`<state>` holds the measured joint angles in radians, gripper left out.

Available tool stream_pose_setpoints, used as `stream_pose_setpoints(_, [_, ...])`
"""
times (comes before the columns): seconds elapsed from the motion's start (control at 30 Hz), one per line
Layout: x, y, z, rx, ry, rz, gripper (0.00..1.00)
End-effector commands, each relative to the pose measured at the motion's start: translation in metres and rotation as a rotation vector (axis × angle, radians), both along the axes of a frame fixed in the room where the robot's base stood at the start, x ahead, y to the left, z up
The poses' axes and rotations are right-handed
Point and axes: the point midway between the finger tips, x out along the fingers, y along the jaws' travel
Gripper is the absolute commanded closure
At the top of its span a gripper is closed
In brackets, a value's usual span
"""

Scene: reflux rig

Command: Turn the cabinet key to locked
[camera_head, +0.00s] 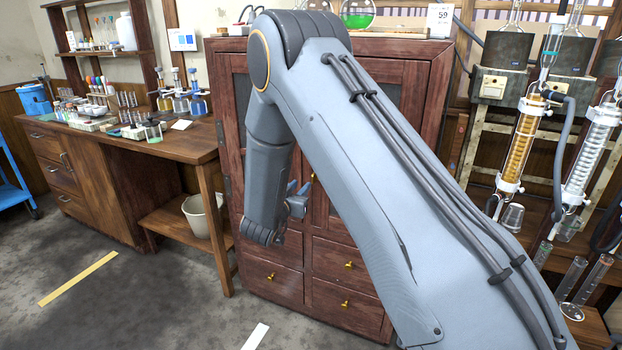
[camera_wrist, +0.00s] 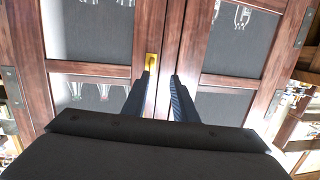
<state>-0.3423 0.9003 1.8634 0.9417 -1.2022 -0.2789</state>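The dark red wooden cabinet (camera_head: 222,120) stands in front of me; its two glazed doors fill the wrist view (camera_wrist: 110,70). A small brass piece (camera_wrist: 153,60), at the lock by the seam between the doors, lies just beyond my left fingertip. I cannot tell the key's shape or its turn from it. A bit of brass (camera_head: 313,178) also shows by my fingers in the head view. My gripper (camera_wrist: 160,75) is open, its two dark fingers apart and pointing at the doors, with nothing seen between them. In the head view my gripper (camera_head: 298,187) is low before the doors.
Drawers with brass knobs (camera_head: 348,265) lie below the doors. A wooden bench (camera_head: 180,150) with racks and bottles is at left, a grey bin (camera_head: 203,215) under it. Glass condensers (camera_head: 525,135) stand at right. A green flask (camera_head: 358,14) is on the cabinet top. My arm hides much.

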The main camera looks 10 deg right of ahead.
Motion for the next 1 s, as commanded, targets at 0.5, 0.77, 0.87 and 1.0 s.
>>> stream_pose_setpoints(0.5, [0.021,-0.025,0.000,-0.096,-0.099,-0.108,0.74])
stream_pose_setpoints(0.77, [0.048,-0.045,-0.001,-0.095,-0.097,-0.106,0.74])
stream_pose_setpoints(0.87, [0.053,-0.048,-0.001,-0.096,-0.097,-0.105,0.74])
stream_pose_setpoints(1.0, [0.054,-0.049,-0.001,-0.096,-0.096,-0.104,0.74])
